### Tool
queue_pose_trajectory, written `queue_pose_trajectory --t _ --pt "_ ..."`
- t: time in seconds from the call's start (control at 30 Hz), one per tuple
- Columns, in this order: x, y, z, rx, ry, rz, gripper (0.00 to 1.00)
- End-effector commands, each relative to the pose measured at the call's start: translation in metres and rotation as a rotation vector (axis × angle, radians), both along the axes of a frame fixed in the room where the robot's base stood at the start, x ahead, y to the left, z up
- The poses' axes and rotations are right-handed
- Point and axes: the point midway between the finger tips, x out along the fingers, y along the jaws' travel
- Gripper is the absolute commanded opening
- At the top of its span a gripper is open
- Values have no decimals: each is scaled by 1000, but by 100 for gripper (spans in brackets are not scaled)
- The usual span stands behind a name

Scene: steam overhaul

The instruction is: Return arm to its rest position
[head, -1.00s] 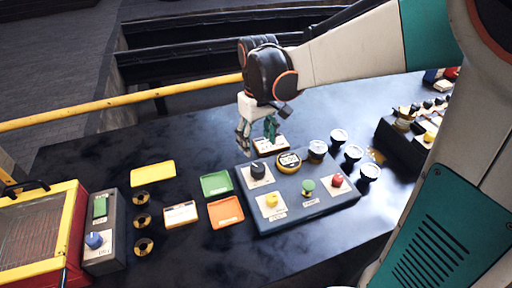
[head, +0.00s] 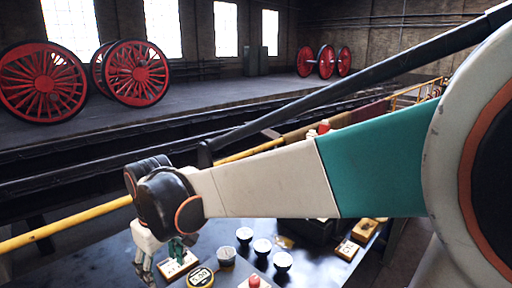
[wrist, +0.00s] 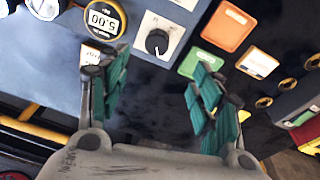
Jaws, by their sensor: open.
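My arm crosses the head view from the right, and my gripper (head: 160,266) hangs at its left end above the dark bench (head: 212,242). In the wrist view my gripper (wrist: 155,100) has its two green-padded fingers spread wide apart, with nothing held between them. Beyond the fingers is the control panel with a black knob (wrist: 157,41) on a white plate. A round gauge reading 5.00 (wrist: 103,19) sits beside it, and the gauge also shows in the head view (head: 200,277).
A yellow rail (head: 70,224) runs behind the bench. Red wheels (head: 137,73) stand far back.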

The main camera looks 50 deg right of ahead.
Motion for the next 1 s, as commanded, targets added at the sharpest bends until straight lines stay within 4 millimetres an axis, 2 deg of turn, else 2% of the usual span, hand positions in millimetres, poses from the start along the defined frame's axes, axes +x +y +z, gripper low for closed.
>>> queue_pose_trajectory --t 0.03,0.27,0.53,0.73,1.0 --pt "-13 0 4 2 -31 -12 60" --pt "-51 0 18 18 -181 -74 60" --pt "-91 1 20 49 -352 -141 60" --pt "-108 1 17 69 -438 -173 60" --pt "-112 1 16 76 -466 -184 60"
